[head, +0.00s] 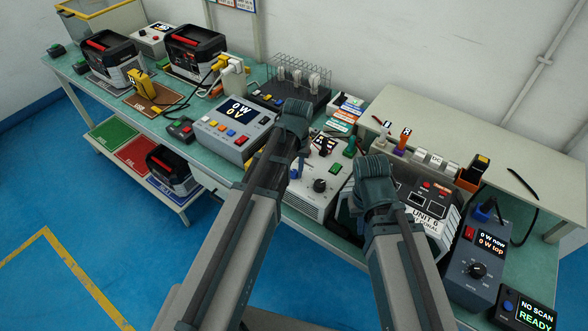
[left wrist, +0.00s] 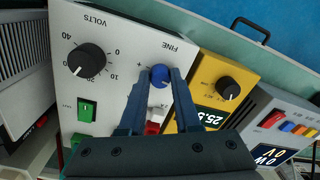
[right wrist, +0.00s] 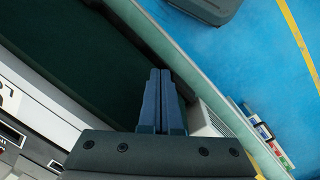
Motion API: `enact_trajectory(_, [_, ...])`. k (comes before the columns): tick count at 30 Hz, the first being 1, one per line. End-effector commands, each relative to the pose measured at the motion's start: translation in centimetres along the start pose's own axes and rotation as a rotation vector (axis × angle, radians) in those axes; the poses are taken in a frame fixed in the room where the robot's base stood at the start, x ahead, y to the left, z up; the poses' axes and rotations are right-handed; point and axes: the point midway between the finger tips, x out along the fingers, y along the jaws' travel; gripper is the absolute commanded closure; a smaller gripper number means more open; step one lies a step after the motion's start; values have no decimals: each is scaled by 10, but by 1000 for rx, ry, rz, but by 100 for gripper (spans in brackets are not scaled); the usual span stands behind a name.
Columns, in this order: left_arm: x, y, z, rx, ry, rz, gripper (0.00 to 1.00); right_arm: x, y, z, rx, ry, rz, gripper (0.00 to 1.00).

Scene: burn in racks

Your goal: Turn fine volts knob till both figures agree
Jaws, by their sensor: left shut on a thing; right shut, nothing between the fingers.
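The blue fine knob (left wrist: 159,74) sits on the pale front panel of the volts unit (left wrist: 120,45), under the word FINE. My left gripper (left wrist: 160,80) is shut on this knob, one finger on each side. The larger black volts knob (left wrist: 87,60) is beside it, with a scale around it. A yellow meter (left wrist: 202,72) next to the panel has a dark display (left wrist: 212,117) that starts 25.5; its end is cut off or unclear. In the head view the volts unit (head: 312,200) is partly behind my left arm. My right gripper (right wrist: 160,78) is shut and empty.
A grey meter (head: 232,128) reading 0 W, 0 V stands left. The Unit 6 box (head: 425,205) and a blue-grey meter (head: 478,255) stand right.

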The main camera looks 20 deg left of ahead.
Motion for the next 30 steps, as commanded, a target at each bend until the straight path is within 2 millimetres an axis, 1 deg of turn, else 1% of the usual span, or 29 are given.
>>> enact_trajectory(6, [0,0,0,-142,-6,0,100,0,0,0,0,0,0,100])
enact_trajectory(12, [0,0,-1,-229,-9,0,100,0,0,0,0,0,0,100])
enact_trajectory(20, [0,0,0,-279,-10,0,100,0,0,0,0,0,0,100])
enact_trajectory(30, [0,0,0,-285,-11,0,100,0,0,0,0,0,0,100])
